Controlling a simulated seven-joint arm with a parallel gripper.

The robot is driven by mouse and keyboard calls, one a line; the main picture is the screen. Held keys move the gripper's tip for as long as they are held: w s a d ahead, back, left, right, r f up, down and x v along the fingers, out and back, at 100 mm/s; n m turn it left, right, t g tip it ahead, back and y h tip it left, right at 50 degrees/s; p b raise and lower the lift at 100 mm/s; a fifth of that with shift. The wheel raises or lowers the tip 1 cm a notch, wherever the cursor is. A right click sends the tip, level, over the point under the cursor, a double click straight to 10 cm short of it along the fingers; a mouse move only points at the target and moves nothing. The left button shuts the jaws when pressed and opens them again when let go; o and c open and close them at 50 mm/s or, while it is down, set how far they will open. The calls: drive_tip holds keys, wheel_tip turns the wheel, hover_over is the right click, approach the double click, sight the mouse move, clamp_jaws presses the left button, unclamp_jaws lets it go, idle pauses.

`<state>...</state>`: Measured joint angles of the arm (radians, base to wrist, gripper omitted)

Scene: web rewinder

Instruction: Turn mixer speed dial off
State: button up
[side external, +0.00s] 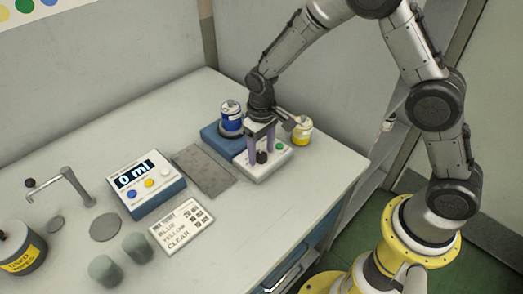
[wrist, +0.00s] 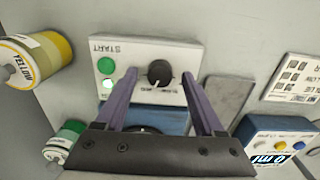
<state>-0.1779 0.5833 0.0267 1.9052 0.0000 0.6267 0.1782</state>
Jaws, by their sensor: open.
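The mixer speed dial is a round black knob (wrist: 159,72) on the white front panel (wrist: 136,48) of the mixer. A white mark shows on its lower edge in the wrist view. The dial also shows in the side view (side external: 262,157), below my gripper. A green button (wrist: 106,65) labelled START and a small lit lamp lie left of the dial in the wrist view. My gripper (wrist: 163,76) is open, with its purple fingers pointing at the panel. The dial appears between the fingertips with gaps on both sides; I cannot tell how far above it they are.
A blue can (side external: 231,117) stands on the mixer's blue part. A yellow can (side external: 302,130) is close on the right. A grey plate (side external: 205,170), a 0 ml readout box (side external: 146,184) and a label card (side external: 181,226) lie left. Walls stand behind.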

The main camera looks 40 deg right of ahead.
drive_tip(key=shift+f, duration=0.25)
clamp_jaws()
